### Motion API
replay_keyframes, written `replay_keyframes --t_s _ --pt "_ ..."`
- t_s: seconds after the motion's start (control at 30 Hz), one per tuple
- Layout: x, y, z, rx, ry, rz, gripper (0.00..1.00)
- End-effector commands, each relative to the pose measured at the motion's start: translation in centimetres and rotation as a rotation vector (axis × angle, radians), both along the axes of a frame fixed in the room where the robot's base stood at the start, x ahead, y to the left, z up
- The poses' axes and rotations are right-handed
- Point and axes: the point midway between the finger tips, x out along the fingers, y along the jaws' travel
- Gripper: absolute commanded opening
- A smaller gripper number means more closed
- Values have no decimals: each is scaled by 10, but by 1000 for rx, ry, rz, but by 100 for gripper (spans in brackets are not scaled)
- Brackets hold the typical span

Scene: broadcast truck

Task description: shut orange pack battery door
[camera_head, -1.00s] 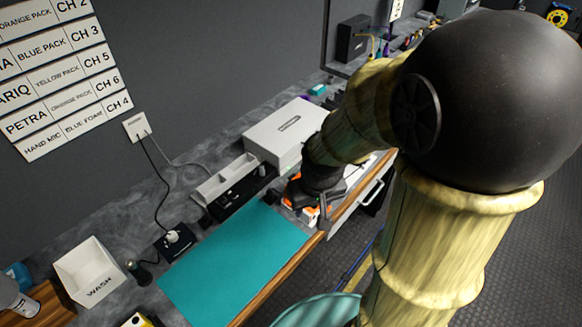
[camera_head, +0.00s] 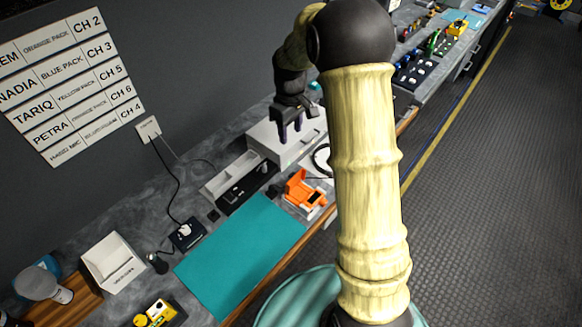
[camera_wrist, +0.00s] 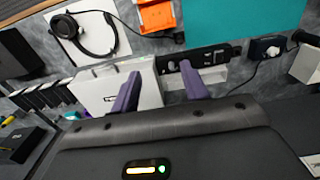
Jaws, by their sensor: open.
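The orange pack (camera_head: 303,192) sits near the front edge of the counter, just past the right end of the teal mat. An orange part stands up at its back left, with a dark recess beside it; I cannot tell for sure that this part is the battery door. The pack also shows, partly cut off, at the top of the wrist view (camera_wrist: 160,17). My gripper (camera_head: 290,130) is open and empty, raised over the white case behind the pack. Its two purple fingers are spread apart in the wrist view (camera_wrist: 160,76).
The white case (camera_head: 273,143) stands behind the pack. A white tray and black charger strip (camera_head: 247,187) lie to the left. The teal mat (camera_head: 240,245) is clear. Headphones (camera_wrist: 95,38) lie beside the pack. A white bin (camera_head: 112,262) is at far left.

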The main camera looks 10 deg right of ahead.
Motion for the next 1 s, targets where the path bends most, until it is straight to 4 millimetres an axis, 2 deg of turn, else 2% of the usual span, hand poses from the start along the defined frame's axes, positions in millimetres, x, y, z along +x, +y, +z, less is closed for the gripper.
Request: replay_keyframes --t_s 0.13,0.27,1.0 --pt "0 0 -5 -1 1 -1 45" --pt "0 0 -19 0 2 -1 45" --pt "-1 -1 -139 -1 3 -2 45"
